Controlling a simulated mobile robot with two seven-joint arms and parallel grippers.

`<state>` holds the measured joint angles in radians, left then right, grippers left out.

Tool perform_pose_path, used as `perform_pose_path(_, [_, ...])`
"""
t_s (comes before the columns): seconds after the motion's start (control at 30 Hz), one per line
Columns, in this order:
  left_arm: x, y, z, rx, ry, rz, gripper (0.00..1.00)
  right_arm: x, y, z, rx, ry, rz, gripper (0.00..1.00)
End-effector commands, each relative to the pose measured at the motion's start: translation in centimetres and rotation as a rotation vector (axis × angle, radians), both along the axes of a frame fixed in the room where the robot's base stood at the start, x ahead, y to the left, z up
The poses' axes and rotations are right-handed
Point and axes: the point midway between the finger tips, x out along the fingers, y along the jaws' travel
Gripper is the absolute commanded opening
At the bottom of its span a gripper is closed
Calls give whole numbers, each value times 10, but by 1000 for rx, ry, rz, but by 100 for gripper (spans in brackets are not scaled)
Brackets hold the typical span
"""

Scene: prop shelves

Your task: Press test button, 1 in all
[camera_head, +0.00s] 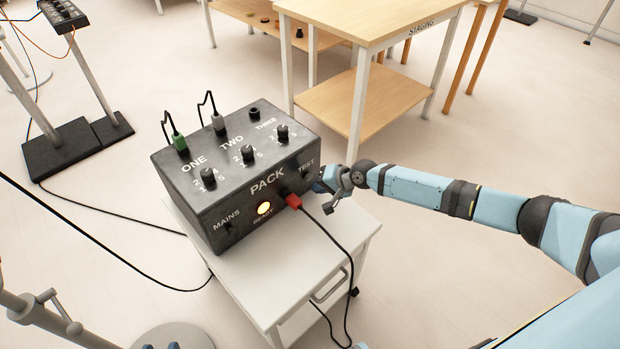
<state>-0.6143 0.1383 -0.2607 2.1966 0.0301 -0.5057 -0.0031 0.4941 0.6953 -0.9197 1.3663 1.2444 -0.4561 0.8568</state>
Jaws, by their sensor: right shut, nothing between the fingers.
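The black dimmer pack (222,205) sits on a small white cabinet, its front face turned toward the lower right. The word TEST is printed near the right end of that face. The test button itself cannot be made out; a dark round shape beside my gripper may be part of it. My right gripper (318,187) is shut and empty, with its tips at the front face just below the TEST label. I cannot tell whether they touch the button. The READY lamp (264,208) glows yellow.
A red plug (293,201) with a black cable sits in the front face, left of my gripper. Green (180,142) and grey (219,124) plugs stand on top. The white cabinet (270,285) has bare top in front. A wooden STAGING table (370,15) stands behind.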

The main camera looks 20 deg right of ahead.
Motion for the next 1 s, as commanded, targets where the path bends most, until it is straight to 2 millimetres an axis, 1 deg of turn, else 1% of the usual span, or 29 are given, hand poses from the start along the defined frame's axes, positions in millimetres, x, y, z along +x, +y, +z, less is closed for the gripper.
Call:
perform_pose_path(0.33, [0, 0, 0, 0, 0, 0, 43, 1, 0, 0, 0, 0, 0, 0])
perform_pose_path(0.6, [0, 0, -3, 0, 0, 0, 43, 8, 3, 0, 0, 1, 1, 0])
perform_pose_path(1.0, [0, 0, -2, 0, 0, 1, 43, 9, 3, 0, 0, 0, 0, 0])
